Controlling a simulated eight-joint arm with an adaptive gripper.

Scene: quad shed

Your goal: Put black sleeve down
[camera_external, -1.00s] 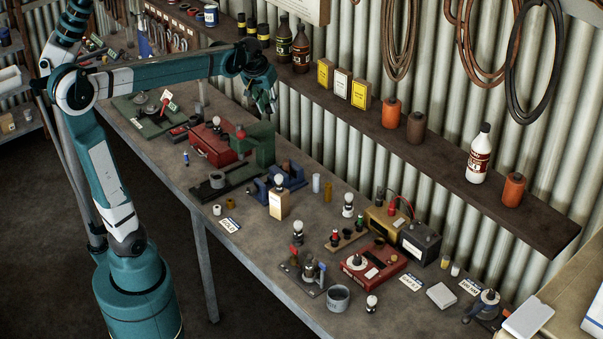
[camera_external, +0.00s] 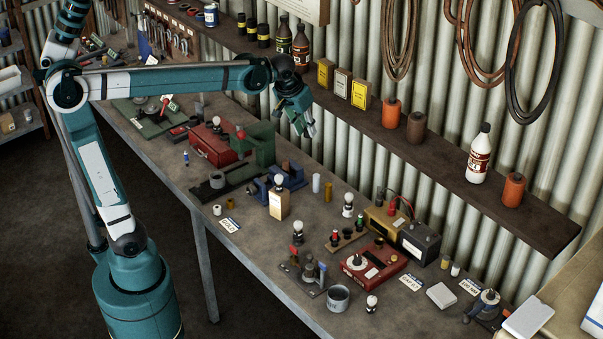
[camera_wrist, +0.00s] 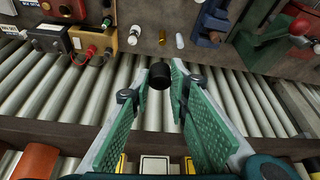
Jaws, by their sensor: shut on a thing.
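A small black sleeve (camera_wrist: 160,75) is held at the tips of my gripper's green finger pads in the wrist view. My gripper (camera_wrist: 159,84) is shut on it. In the external view my gripper (camera_external: 307,128) hangs in the air above the back of the bench, in front of the corrugated wall and near the wall shelf. The sleeve is too small and dark there to make out for sure. The workbench (camera_external: 262,262) lies below.
A white cylinder (camera_external: 316,183) and a brass one (camera_external: 328,191) stand near a blue vise (camera_external: 290,177). A yellow case (camera_external: 382,217) and a black battery (camera_external: 419,243) are further right. Yellow boxes (camera_external: 325,73) and bottles line the wall shelf (camera_external: 440,153). The bench's front middle has bare room.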

